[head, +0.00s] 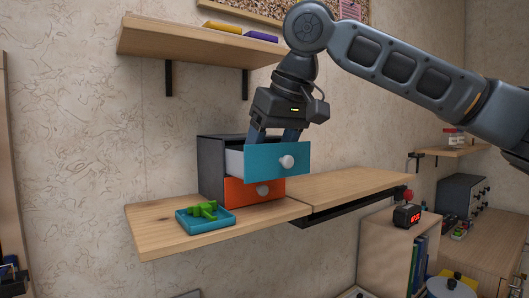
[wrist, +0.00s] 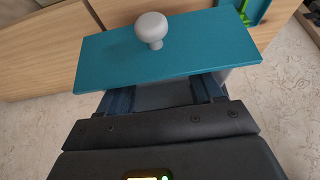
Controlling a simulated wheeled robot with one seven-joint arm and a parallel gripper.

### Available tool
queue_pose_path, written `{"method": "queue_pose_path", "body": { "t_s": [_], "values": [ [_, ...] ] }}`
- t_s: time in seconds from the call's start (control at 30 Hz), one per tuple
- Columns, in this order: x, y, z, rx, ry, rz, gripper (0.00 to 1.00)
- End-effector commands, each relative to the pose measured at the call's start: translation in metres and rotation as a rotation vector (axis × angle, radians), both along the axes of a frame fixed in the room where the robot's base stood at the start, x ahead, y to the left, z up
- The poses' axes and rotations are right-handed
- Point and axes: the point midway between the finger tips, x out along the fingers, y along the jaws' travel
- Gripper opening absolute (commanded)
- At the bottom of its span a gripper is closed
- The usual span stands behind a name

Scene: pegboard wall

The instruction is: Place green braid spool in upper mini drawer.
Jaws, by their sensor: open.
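The upper mini drawer (head: 262,160) has a teal front with a white knob and is pulled out of its dark cabinet (head: 211,170). My gripper (head: 272,137) is open and points down over the drawer, its fingertips behind the teal front. In the wrist view my gripper (wrist: 163,95) has its fingers apart over the drawer interior, and the teal front (wrist: 165,48) lies just beyond them. The drawer's inside is mostly hidden by my gripper and the front. I cannot make out the green braid spool for certain; it may be hidden in the drawer.
The orange lower drawer (head: 240,191) is shut. An upper shelf (head: 190,44) hangs above. The shelf to the right is clear.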

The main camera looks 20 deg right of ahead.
Motion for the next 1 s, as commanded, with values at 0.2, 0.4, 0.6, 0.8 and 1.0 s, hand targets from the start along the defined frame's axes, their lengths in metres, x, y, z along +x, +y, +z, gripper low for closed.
{"method": "queue_pose_path", "body": {
  "t_s": [0.2,0.4,0.6,0.8,1.0],
  "values": [
    [-0.022,-0.002,0.045,0.002,-0.011,0.006,0.65],
    [-0.039,-0.006,0.08,0.003,-0.014,0.008,0.65],
    [-0.049,-0.008,0.099,0.002,-0.013,0.009,0.65],
    [-0.051,-0.008,0.103,0.003,-0.014,0.01,0.65],
    [-0.051,-0.008,0.103,0.003,-0.014,0.01,0.65]
  ]
}}
